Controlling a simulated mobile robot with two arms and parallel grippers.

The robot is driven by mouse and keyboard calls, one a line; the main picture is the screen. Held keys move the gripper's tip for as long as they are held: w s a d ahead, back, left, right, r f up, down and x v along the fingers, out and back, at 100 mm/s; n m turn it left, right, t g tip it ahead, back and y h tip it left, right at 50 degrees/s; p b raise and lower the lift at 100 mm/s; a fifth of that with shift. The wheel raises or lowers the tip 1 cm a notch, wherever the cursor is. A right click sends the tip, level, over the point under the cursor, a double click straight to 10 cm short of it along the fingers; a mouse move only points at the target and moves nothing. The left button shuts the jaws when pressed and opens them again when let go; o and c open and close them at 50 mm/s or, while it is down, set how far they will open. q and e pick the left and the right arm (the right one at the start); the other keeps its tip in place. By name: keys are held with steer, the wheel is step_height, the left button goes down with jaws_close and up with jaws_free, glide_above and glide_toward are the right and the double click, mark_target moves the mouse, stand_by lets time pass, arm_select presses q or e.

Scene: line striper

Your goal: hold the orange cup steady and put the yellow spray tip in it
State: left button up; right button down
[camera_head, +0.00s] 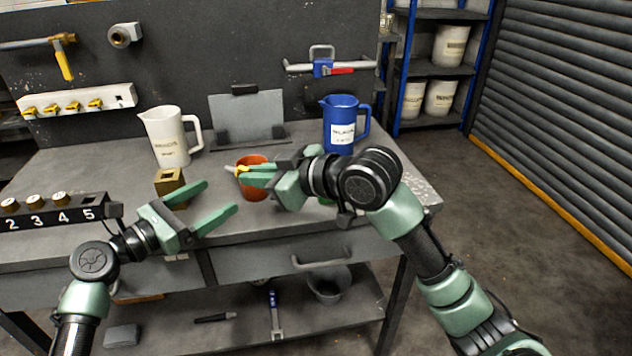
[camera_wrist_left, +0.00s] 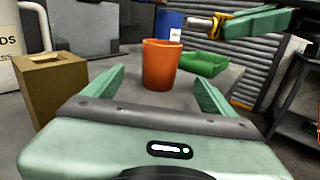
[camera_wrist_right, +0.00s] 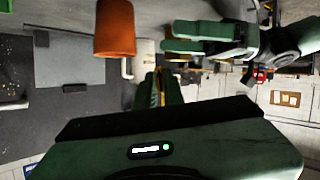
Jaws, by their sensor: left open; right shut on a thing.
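The orange cup (camera_head: 254,194) stands upright on the grey workbench, in front of the upright grey plate. My left gripper (camera_head: 220,197) is open and empty, to the left of the cup. In the left wrist view the cup (camera_wrist_left: 161,66) shows ahead, between the open fingers but beyond their tips. My right gripper (camera_head: 257,173) is shut on the yellow spray tip (camera_head: 241,170), whose pale end points left. It shows across the cup in the head view. In the left wrist view the spray tip (camera_wrist_left: 222,19) is higher and right of the cup, apart from it.
A brass block (camera_head: 169,184) and a white pitcher (camera_head: 170,140) stand left of the cup. A blue pitcher (camera_head: 341,122) stands behind my right arm. A green tray (camera_wrist_left: 206,63) lies right of the cup. A numbered black rack (camera_head: 60,216) is at the left front edge.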

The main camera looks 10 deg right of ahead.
mark_target(251, 194)
arm_select(q)
steer(key=shift+d, duration=0.1)
steer(key=x, duration=1.2)
arm_select(e)
steer(key=w+d+r+n+g+y, duration=0.1)
steer(key=w+d+r+n+g, duration=0.1)
steer(key=w+r, duration=0.5)
steer(key=shift+w+d+y, duration=0.3)
steer(key=shift+w, duration=0.9)
arm_select(q)
steer(key=shift+c, duration=0.4)
